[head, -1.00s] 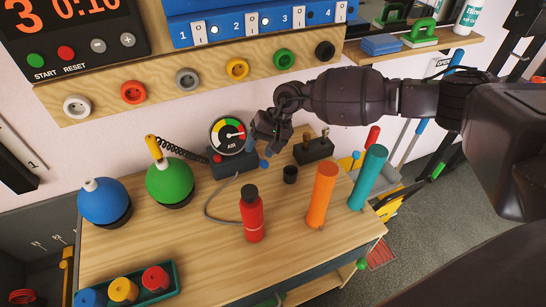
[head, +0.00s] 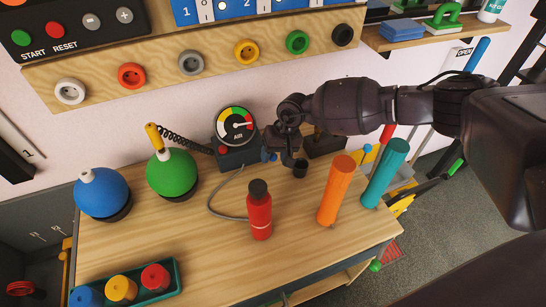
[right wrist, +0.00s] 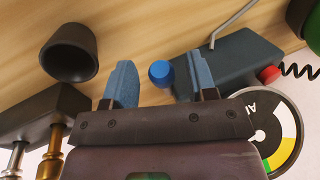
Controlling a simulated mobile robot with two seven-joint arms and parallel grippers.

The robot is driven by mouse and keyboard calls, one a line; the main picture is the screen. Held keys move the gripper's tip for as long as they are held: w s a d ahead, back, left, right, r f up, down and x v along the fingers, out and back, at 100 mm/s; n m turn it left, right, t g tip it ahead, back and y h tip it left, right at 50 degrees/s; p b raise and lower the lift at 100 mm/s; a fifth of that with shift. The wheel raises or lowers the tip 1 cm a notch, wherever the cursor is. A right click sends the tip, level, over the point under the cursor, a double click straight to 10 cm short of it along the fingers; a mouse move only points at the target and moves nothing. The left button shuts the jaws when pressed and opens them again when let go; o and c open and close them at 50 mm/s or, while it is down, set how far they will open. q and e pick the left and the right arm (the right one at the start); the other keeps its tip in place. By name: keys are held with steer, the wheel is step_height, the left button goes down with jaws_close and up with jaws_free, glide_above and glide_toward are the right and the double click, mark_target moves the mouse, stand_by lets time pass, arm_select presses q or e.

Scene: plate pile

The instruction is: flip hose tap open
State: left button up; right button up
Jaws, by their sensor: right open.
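The air unit is a dark blue-grey box (head: 240,157) with a round gauge (head: 237,126) on top, at the back of the wooden bench. A small blue knob (head: 272,157), apparently the hose tap's handle, sits at the box's right side. My right gripper (head: 281,151) is at that side, partly hiding it. In the right wrist view the blue knob (right wrist: 161,73) shows between the two spread blue fingers of my right gripper (right wrist: 157,79), nearer the right one. A gap shows on the left; contact on the right is unclear. My left gripper is not in view.
A black cup (head: 300,169) and a dark block (head: 323,143) stand close right of my gripper. A red bottle (head: 260,212), orange cylinder (head: 336,190) and teal cylinder (head: 386,172) stand in front. A grey hose (head: 215,207) curves over the bench. The front middle is clear.

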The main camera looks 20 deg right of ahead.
steer(key=shift+a+f, duration=0.2)
steer(key=shift+f, duration=0.35)
jaws_close()
